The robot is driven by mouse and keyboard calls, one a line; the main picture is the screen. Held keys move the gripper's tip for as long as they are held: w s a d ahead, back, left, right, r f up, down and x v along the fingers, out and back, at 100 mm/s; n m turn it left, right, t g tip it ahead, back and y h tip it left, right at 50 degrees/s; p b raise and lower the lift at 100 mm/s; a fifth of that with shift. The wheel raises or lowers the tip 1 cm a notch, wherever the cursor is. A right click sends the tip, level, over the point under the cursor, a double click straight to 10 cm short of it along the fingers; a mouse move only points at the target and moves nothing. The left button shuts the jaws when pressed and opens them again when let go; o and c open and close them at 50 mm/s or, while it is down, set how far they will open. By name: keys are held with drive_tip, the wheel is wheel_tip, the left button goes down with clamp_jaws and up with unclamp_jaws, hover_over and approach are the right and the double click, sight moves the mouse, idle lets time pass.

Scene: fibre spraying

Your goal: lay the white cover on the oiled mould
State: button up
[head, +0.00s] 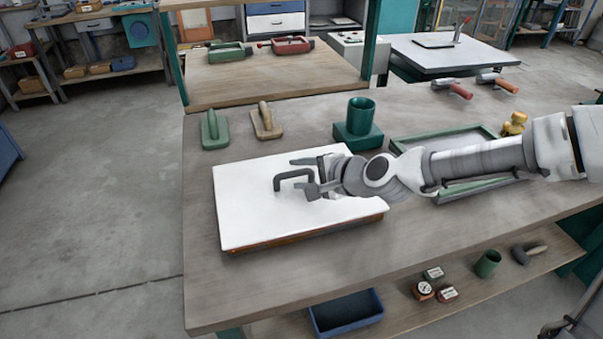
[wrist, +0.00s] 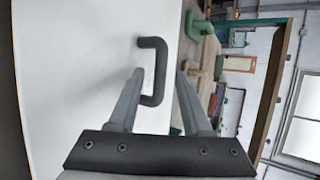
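The white cover (head: 245,205) is a flat slab with a dark bracket handle (head: 293,176) on top. It lies flat on the mould, whose brown-orange edge (head: 300,235) shows along the front; the mould's top is hidden. My gripper (head: 302,178) is at the handle from the right. In the wrist view the cover (wrist: 80,70) fills the left side. The fingers of my gripper (wrist: 160,76) are apart, with the near part of the handle (wrist: 163,55) between or just beyond them. I see no finger closed on it.
A green cup on a block (head: 360,118) stands behind the cover, beside a green-rimmed tray (head: 445,140) under my arm. Two floats, green (head: 215,130) and tan (head: 266,122), stand at the back left. Bare bench lies in front and left. Trowels (head: 455,89) lie at the back right.

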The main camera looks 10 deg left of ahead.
drive_tip(key=shift+r, duration=0.15)
drive_tip(key=shift+s+d+r+p, duration=0.2)
drive_tip(key=shift+d+r+p, duration=0.1)
drive_tip(key=shift+d, duration=0.05)
drive_tip(key=p+v, duration=0.4)
drive_tip(key=v, duration=0.7)
drive_tip(key=shift+p, duration=0.3)
drive_tip(key=shift+f, duration=0.15)
